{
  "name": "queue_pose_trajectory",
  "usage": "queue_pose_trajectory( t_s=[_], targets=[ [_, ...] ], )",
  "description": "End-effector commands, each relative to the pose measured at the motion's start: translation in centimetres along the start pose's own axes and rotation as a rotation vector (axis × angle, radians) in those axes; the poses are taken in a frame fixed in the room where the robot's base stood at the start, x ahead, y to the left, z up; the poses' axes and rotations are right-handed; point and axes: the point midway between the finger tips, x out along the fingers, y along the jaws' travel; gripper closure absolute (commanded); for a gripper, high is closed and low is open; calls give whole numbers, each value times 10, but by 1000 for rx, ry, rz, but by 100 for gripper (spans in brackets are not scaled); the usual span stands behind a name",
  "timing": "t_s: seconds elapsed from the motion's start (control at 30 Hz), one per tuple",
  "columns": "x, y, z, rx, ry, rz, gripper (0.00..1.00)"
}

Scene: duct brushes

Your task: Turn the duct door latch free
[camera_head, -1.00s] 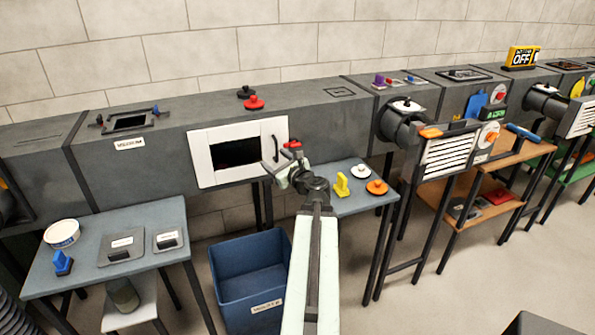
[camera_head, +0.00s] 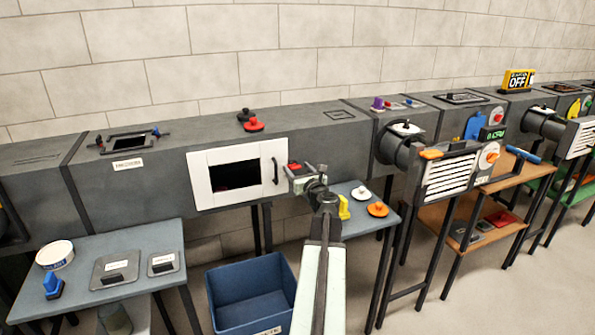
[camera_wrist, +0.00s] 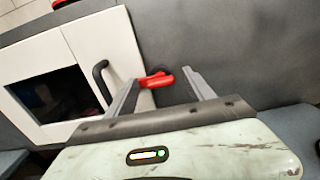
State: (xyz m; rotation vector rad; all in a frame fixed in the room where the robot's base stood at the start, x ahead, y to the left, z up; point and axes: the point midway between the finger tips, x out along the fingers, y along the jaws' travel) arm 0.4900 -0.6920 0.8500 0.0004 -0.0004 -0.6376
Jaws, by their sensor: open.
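The duct door (camera_head: 201,181) is a white panel with a dark window and a black handle (camera_head: 275,171) on its right side. It lies flat against the grey duct front. The latch (camera_wrist: 157,80) is a red lever on a dark pivot, just right of the door; it also shows in the head view (camera_head: 294,167). It lies about level, its red end toward the door edge. My gripper (camera_wrist: 160,84) is open in front of the latch, one finger on each side of it in the wrist view. I cannot tell whether a finger touches it.
Below stands a blue bin (camera_head: 250,295). A blue-grey table (camera_head: 349,232) with yellow and orange pieces is right of my arm. Another table (camera_head: 75,267) with plates and a blue brush stands at left. A round duct port (camera_head: 395,145) juts out at right.

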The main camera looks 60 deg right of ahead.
Motion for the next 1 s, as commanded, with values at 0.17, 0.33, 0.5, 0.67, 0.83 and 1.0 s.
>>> queue_pose_trajectory(
  t_s=[0.17, 0.33, 0.5, 0.67, 0.83, 1.0],
  targets=[
    [-1, 0, 0, 0, 0, 0, 41],
    [-1, 1, 0, 0, 0, 0, 88],
    [-1, 2, 0, -3, 0, 1, 100],
    [-1, 2, 0, -31, 0, 2, 100],
    [-1, 3, 0, -112, 0, 3, 100],
    [-1, 4, -1, -244, 0, 3, 100]
  ],
)
